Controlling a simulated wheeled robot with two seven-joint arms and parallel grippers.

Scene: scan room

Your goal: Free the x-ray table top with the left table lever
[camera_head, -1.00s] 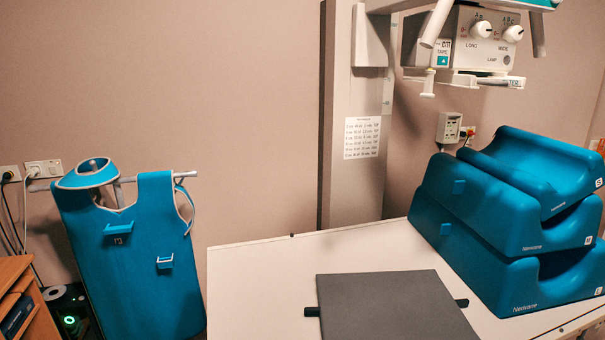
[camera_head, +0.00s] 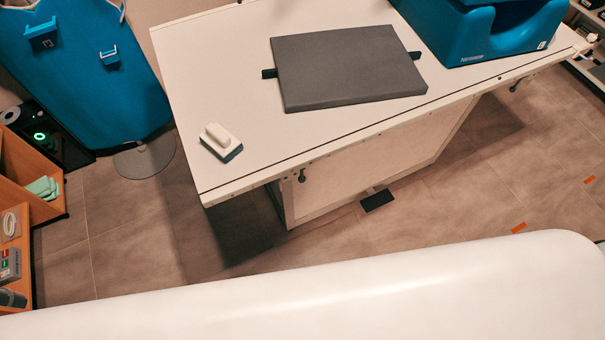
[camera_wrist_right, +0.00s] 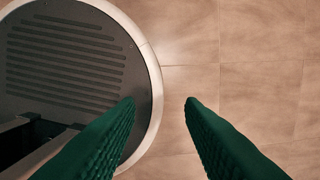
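The x-ray table top (camera_head: 240,85) is a pale board with dark-lined edges, seen in the head view above a white pedestal (camera_head: 365,165). A small dark lever (camera_head: 302,175) hangs under its front edge toward the left end. A second dark lever (camera_head: 514,86) hangs under the front edge toward the right end. My right gripper (camera_wrist_right: 160,103) shows in the right wrist view with its two green fingers apart and nothing between them, above the floor. My left gripper is in neither current view.
A black pedal (camera_head: 377,199) is at the pedestal's foot. A blue apron (camera_head: 85,80) and wooden shelf (camera_head: 30,185) stand left.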

